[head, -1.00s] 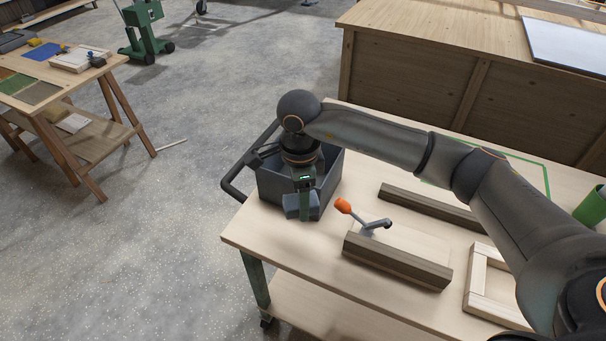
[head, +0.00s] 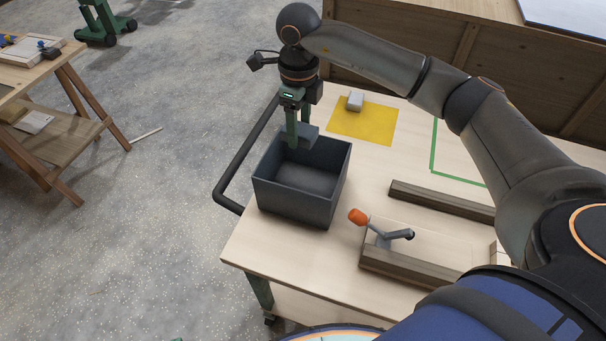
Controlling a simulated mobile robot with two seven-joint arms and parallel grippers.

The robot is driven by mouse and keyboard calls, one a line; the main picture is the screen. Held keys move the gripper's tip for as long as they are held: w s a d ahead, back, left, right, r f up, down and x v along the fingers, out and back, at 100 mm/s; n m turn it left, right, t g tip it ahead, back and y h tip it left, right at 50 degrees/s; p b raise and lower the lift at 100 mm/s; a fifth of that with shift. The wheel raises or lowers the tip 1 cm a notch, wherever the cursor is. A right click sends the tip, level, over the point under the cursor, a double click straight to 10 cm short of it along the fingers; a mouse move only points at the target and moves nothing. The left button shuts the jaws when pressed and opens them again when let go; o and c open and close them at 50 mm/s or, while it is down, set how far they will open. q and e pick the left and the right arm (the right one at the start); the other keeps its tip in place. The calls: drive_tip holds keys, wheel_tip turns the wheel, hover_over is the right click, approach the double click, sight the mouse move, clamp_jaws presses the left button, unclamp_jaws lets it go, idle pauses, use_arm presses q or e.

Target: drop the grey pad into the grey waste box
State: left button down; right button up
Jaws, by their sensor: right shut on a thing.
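The grey waste box (head: 292,204) stands open on the left end of the wooden bench. Its visible inside is bare. My right gripper (head: 301,138) hangs over the far part of the box opening, pointing down. It is shut on the grey pad (head: 308,132), a small blue-grey block. The pad appears around or just above the height of the far rim; the exact gap is hard to tell. My left gripper is not in view.
A black rail (head: 236,170) runs along the bench's left end. Dark wooden bars (head: 440,199) lie to the right.

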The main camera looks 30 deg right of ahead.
wheel_tip(320, 180, down, 5)
drive_tip(key=b, duration=0.3)
drive_tip(key=shift+f, duration=0.15)
drive_tip(key=o, duration=1.4)
wheel_tip(320, 180, up, 12)
drive_tip(key=shift+r+b, duration=0.25)
drive_tip(key=shift+b, duration=0.2)
drive_tip(key=shift+s, duration=0.15)
